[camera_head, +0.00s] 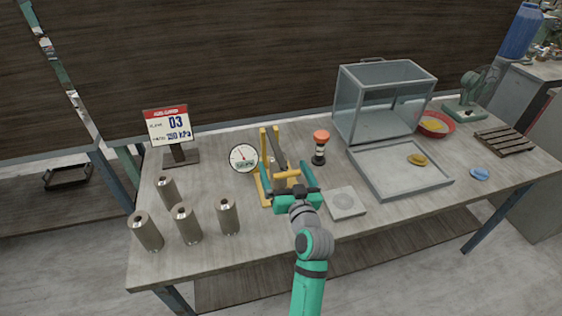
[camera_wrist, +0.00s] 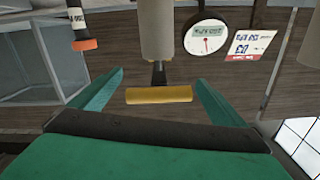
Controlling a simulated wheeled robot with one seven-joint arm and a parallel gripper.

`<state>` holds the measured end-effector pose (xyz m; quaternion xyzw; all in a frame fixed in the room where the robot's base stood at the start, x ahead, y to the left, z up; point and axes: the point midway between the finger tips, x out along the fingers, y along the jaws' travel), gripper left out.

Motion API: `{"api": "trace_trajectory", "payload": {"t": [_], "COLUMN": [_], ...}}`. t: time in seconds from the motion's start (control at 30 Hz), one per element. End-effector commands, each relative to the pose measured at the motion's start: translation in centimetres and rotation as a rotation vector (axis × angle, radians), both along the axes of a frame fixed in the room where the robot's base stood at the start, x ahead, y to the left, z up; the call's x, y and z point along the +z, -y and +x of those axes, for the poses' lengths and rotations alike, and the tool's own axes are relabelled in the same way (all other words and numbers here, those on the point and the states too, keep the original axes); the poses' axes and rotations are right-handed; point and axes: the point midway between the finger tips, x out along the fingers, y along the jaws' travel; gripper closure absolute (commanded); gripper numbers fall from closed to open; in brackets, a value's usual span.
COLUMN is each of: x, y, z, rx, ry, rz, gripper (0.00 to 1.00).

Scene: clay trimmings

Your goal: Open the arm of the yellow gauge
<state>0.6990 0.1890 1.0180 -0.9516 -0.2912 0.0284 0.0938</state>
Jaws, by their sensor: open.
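The yellow gauge (camera_head: 262,188) stands on the table, a yellow frame with a round white dial (camera_head: 243,157) at its left and a dark bar along its top. In the wrist view its yellow crossbar handle (camera_wrist: 159,95) sits between my fingers, at the end of a dark rod below a pale cylinder; the dial (camera_wrist: 206,38) is behind to the right. My gripper (camera_head: 287,180) is open in front of the gauge. Its teal fingers (camera_wrist: 160,97) stand clear on both sides of the handle. My gripper hides part of the frame in the head view.
An orange-topped black object (camera_head: 320,147) is right of the gauge, with a square plate (camera_head: 345,202) in front. A grey tray (camera_head: 375,188) and glass case (camera_head: 350,120) stand farther right.

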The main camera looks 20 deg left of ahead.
Motion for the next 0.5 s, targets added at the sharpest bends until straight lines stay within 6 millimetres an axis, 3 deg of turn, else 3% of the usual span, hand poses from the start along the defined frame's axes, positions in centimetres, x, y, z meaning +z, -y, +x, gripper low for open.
{"api": "trace_trajectory", "payload": {"t": [0.2, 0.5], "x": [0.0, 0.0], "y": [-1.6, -2.1], "z": [2.4, 3.2], "rx": [0.000, -0.001], "ry": [0.000, -0.001], "rz": [0.000, -0.001], "gripper": [0.05, 0.05]}}
